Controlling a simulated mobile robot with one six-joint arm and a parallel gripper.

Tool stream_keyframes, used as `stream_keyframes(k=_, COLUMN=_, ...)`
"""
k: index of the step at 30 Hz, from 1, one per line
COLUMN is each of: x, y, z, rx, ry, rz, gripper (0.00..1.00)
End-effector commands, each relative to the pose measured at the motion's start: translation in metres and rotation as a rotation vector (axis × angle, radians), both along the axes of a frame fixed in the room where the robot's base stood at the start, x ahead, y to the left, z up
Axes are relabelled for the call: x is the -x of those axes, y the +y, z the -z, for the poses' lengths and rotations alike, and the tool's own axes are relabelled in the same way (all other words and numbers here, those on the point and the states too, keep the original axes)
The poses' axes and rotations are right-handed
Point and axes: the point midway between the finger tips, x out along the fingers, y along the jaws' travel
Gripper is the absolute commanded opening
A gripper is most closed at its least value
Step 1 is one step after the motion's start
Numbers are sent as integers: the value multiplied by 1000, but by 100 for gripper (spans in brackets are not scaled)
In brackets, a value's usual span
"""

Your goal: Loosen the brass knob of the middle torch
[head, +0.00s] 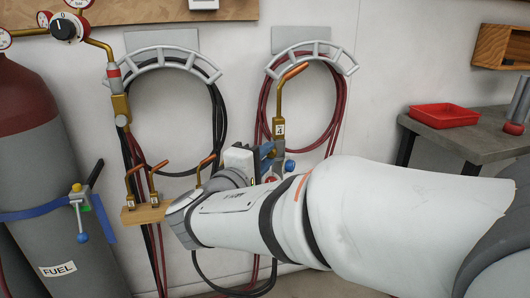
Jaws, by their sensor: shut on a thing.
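My gripper (272,151) is at the lower end of this torch, partly seen beyond my wrist. It is shut at the place of the brass knob; the knob itself is hidden by the jaws. A blue ball (290,166) shows just right of the gripper.
My forearm crosses the lower right. A wooden rest (147,215) with small copper tips stands left of my wrist. Red hose (263,108) and black hose (221,112) hang in loops. A fuel cylinder (50,180) stands left. A bench with a red tray (444,116) is right.

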Motion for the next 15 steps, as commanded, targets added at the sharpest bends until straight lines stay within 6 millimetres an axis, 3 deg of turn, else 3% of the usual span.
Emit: stream_keyframes(k=15, x=0, y=0, z=0, rx=118, ry=64, rz=0, gripper=0)
